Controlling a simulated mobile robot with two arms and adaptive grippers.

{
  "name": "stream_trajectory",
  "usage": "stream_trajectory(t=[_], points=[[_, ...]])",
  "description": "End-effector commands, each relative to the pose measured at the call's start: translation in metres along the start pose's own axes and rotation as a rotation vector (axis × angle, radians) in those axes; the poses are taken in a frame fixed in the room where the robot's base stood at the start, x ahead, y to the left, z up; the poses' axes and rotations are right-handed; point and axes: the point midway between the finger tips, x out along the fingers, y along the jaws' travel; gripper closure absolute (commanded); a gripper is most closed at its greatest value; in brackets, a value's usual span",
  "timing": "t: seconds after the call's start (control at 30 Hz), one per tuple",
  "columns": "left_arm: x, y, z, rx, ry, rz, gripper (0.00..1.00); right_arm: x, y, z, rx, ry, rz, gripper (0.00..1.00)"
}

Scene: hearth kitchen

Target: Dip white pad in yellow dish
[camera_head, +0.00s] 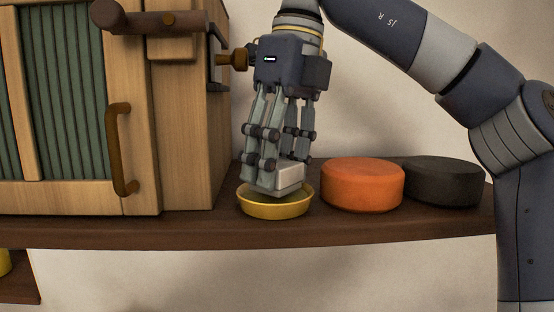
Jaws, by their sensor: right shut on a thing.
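The yellow dish (275,210) sits on a brown wooden shelf, just right of a wooden cabinet. My right gripper (278,182) points down over it and is shut on the white pad (290,177). The pad is held at the dish's opening, with its lower edge at or just inside the rim. I cannot tell whether it touches the dish's contents. The fingers hide part of the pad and the dish's far rim. My left gripper is not in view.
An orange round block (362,185) stands close right of the dish, with a black round block (446,182) beside it. The wooden cabinet (190,130) with a handle (119,150) stands to the left. The shelf's front edge (300,236) is near the dish.

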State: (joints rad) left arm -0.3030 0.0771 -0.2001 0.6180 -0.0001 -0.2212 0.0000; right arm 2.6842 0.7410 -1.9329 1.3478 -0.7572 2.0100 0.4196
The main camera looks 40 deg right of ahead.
Motion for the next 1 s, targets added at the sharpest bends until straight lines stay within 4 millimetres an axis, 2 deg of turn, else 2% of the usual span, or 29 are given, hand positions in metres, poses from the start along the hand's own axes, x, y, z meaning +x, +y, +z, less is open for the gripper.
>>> stream_trajectory(t=[1.0], points=[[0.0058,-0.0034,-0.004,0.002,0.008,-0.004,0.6,0.0074,-0.0008,-0.0008,-0.001,0.0,0.0,0.72]])
